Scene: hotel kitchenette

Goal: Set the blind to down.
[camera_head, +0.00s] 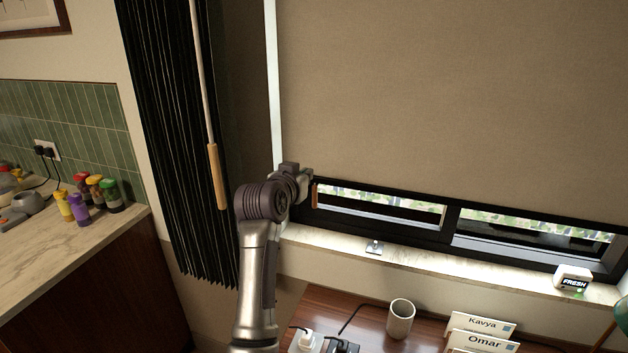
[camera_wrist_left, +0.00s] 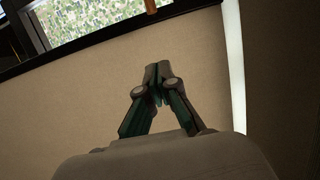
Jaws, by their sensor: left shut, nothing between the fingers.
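The beige roller blind (camera_head: 450,100) covers most of the window, and its dark bottom edge hangs above the sill. A strip of window (camera_head: 390,207) shows below it. The blind fills much of the left wrist view (camera_wrist_left: 70,110). My left gripper (camera_head: 306,174) is at the blind's lower left corner, shut and empty; its closed fingers (camera_wrist_left: 157,72) appear in front of the blind. A small orange-brown pull (camera_head: 315,194) hangs just beside and below the gripper, and its end shows at the top of the wrist view (camera_wrist_left: 150,6). Whether the fingers touch anything is unclear. My right gripper is out of view.
A dark pleated curtain (camera_head: 175,130) and a wand with a wooden handle (camera_head: 216,177) hang left of my arm. The sill holds a small switch (camera_head: 374,247) and a white FRESH box (camera_head: 572,278). Below are a grey cup (camera_head: 400,319) and name cards (camera_head: 482,324) on a desk.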

